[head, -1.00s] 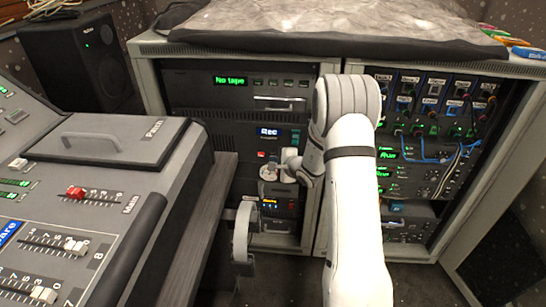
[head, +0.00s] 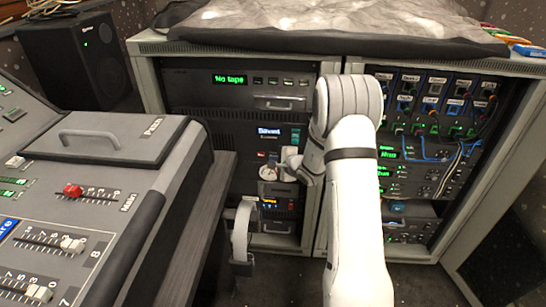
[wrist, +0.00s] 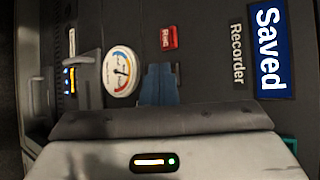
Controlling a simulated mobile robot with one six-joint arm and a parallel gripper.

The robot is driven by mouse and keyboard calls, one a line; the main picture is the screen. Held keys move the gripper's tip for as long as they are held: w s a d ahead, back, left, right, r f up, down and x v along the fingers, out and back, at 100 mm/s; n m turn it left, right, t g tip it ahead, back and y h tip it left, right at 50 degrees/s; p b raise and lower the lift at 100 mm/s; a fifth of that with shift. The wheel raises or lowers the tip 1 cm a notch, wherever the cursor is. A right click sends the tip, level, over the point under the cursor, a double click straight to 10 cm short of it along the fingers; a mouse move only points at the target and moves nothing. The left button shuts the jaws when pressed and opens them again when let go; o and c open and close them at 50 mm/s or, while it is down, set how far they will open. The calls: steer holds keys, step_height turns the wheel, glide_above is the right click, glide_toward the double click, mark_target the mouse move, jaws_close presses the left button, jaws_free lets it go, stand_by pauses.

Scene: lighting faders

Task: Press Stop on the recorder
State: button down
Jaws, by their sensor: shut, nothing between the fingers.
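The recorder (head: 240,140) is a dark panel in the left rack in the head view. Its blue display (head: 269,132) shows white text. In the wrist view, turned sideways, the display (wrist: 268,48) reads "Saved", beside the label "Recorder" (wrist: 237,54). A red "Rec" button (wrist: 168,38) is visible there. I see no Stop button; it may be hidden behind my fingers. My gripper (wrist: 159,85) is shut and empty, its tips at or close to the panel beside the Rec button. Contact cannot be told. In the head view my gripper (head: 287,160) is partly hidden by my arm.
A round white gauge (wrist: 121,72) is close beside my fingers. A "No tape" unit (head: 229,79) is above the recorder. The right rack (head: 425,150) holds patch cables. The mixing desk (head: 90,205) stands at the left, and a speaker (head: 75,60) behind it.

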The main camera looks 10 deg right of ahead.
steer(key=shift+s+a+b, duration=0.15)
steer(key=shift+s+b, duration=0.25)
steer(key=shift+s, duration=0.2)
steer(key=shift+s+a+b, duration=0.25)
steer(key=shift+s+b, duration=0.35)
steer(key=shift+s, duration=0.2)
steer(key=shift+s+a+b, duration=0.3)
steer(key=shift+s+b, duration=0.3)
steer(key=shift+s, duration=0.15)
steer(key=shift+s+a+b, duration=0.25)
steer(key=shift+s+b, duration=0.35)
steer(key=shift+s, duration=0.2)
steer(key=shift+s, duration=0.1)
